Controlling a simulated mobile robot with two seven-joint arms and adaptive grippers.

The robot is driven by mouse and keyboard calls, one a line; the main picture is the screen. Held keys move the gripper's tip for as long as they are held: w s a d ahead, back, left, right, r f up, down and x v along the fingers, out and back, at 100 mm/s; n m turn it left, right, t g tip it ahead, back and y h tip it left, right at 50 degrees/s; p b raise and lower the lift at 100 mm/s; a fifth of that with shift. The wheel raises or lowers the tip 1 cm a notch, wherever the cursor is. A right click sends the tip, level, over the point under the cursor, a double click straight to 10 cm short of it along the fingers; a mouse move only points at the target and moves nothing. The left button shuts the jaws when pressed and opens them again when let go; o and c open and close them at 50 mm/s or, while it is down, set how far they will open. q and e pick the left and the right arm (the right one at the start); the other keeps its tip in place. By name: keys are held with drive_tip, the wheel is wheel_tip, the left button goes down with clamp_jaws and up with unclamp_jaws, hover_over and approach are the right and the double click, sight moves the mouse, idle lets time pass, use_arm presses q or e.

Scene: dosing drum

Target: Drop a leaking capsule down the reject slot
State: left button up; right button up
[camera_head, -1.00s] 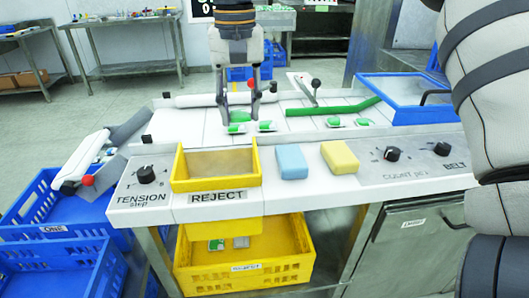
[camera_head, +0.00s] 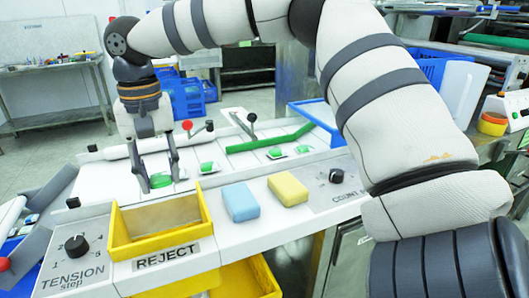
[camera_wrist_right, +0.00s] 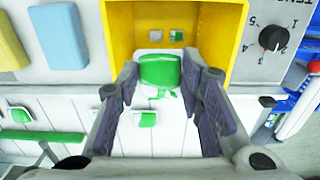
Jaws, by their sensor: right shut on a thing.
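My right gripper (camera_head: 160,176) is shut on a green-and-white capsule (camera_wrist_right: 160,71), which sits between its two fingertips. In the head view this capsule (camera_head: 160,181) is low over the white line, just behind the yellow reject bin. A small green patch shows just under the capsule in the wrist view; I cannot tell if it is leaked fluid. The reject slot is the open yellow bin (camera_head: 124,253) labelled REJECT; its wall also shows in the wrist view (camera_wrist_right: 122,28). Other green capsules (camera_head: 207,167) lie on the line. My left gripper is not in view.
A blue block (camera_head: 240,202) and a yellow block (camera_head: 288,189) stand right of the bin. The TENSION knob (camera_head: 76,246) is left of it. A red-knobbed lever (camera_head: 187,125) and a green bar (camera_head: 270,138) lie behind. Small squares show down inside the slot in the wrist view.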

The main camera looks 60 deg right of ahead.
drive_tip(key=o, duration=0.8)
drive_tip(key=shift+o, duration=0.2)
wheel_tip(320, 180, up, 12)
